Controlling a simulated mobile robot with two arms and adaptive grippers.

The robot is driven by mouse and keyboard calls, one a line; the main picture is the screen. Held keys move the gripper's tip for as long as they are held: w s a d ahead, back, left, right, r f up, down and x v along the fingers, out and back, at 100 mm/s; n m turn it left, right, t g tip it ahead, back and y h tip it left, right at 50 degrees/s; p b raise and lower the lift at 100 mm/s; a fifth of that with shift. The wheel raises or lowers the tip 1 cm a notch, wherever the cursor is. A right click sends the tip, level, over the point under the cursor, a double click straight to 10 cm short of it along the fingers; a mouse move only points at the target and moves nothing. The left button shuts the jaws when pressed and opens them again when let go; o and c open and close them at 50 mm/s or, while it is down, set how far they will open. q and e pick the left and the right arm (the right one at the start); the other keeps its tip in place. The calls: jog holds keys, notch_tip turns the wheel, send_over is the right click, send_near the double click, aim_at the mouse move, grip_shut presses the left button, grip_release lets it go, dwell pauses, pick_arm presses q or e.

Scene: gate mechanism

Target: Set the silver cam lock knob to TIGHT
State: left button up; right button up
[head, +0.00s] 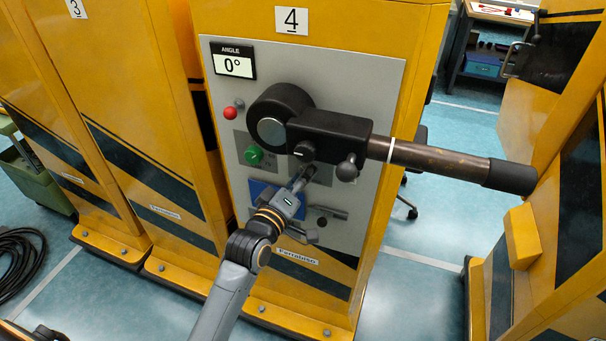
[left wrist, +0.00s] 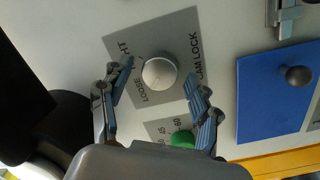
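The silver cam lock knob (left wrist: 159,73) is a round metal cap on a grey label plate (left wrist: 188,30) in the left wrist view. The plate reads "CAM LOCK" and "LOOSE", with part of another word ending in "HT". I cannot tell which mark the knob points at. My left gripper (left wrist: 160,80) is open, with one finger on each side of the knob and visible gaps to it. In the head view my left gripper (head: 306,174) is at the panel just below the black lever block, and the silver knob is hidden there. My right gripper is not in view.
The black lever block (head: 328,133) with its long brown handle (head: 440,160) juts out above my gripper. A green knob (head: 254,156) and red knob (head: 230,113) are to the left. A blue plate (left wrist: 275,95) is beside the label plate. The angle display (head: 233,63) reads 0°.

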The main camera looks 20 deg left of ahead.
pick_arm(q)
jog(key=c, duration=1.1)
jog(key=shift+o, duration=0.2)
jog(key=shift+d+r+m+g+y+p, duration=0.15)
jog(key=shift+m+y+p, duration=0.2)
jog(key=shift+m+p, duration=1.9)
jog(key=shift+m+g+y+p, duration=0.3)
jog(key=shift+m+p, duration=0.85)
jog(key=shift+m, duration=2.15)
jog(key=shift+d+r+m+g+y+p, duration=0.1)
jog(key=shift+m+y+p, duration=0.35)
jog(key=shift+m+p, duration=1.8)
jog(key=shift+m+b, duration=0.55)
jog(key=shift+m, duration=0.15)
jog(key=o, duration=1.2)
jog(key=shift+c, duration=0.2)
